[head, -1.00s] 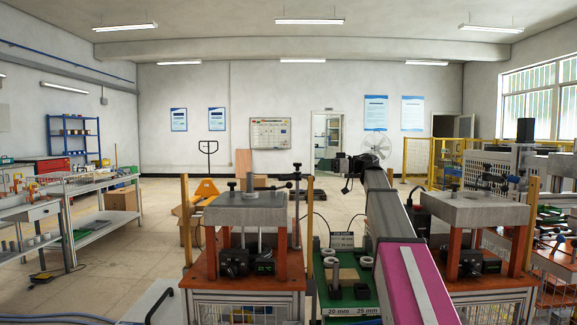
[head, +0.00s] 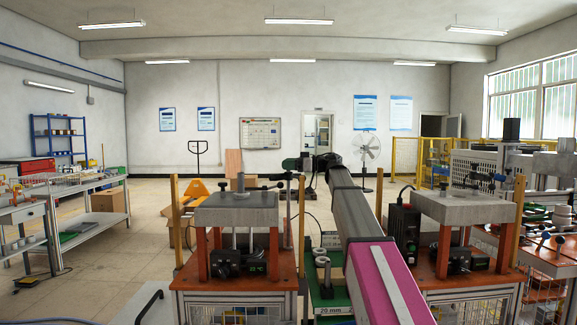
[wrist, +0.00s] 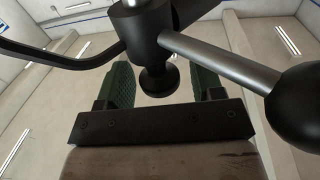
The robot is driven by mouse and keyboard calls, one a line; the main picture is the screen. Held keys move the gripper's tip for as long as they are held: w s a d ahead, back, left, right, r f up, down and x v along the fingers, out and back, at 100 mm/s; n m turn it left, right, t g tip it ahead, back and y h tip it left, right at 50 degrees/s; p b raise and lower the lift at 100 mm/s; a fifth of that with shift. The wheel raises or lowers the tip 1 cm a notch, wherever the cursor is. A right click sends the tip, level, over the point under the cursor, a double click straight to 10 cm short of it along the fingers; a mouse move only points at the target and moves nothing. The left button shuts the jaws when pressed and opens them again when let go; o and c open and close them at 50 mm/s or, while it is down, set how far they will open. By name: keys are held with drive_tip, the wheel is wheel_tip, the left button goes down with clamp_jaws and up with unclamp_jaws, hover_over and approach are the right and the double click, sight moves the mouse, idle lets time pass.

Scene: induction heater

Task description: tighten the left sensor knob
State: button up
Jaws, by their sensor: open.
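In the wrist view, my gripper (wrist: 158,86) is open, its two green ribbed fingers apart. A small black knob (wrist: 158,80) with a round flat end shows in the gap between them, with room on both sides. It hangs from a black cylindrical clamp (wrist: 146,28) with a grey rod. I cannot tell how deep the knob sits between the fingers. In the head view, my gripper (head: 291,164) is small and dark, at the top of the sensor post (head: 288,205) beside the left heater station (head: 236,208). The knob is too small to make out there.
A grey rod ending in a large black ball (wrist: 296,108) crosses the right of the wrist view, close to the gripper. The right heater station (head: 462,208) stands right of my arm. A green board (head: 330,304) with rings lies between the stations.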

drive_tip(key=shift+c, duration=0.2)
drive_tip(key=c, duration=0.8)
drive_tip(key=shift+s+a+m+t+h, duration=0.1)
drive_tip(key=shift+s+m+t+h, duration=0.1)
drive_tip(key=shift+m+t, duration=0.5)
drive_tip(key=shift+s+m+t+h, duration=0.15)
drive_tip(key=shift+m+t, duration=0.25)
drive_tip(key=shift+t, duration=0.5)
drive_tip(key=shift+c, duration=0.2)
drive_tip(key=shift+w+m+t+h, duration=0.15)
drive_tip(key=shift+m+t+h, duration=0.4)
drive_tip(key=shift+t, duration=0.3)
drive_tip(key=shift+w+m+t+h, duration=0.15)
drive_tip(key=shift+m+t+h, duration=0.15)
drive_tip(key=shift+m+t, duration=0.45)
drive_tip(key=o, duration=0.9)
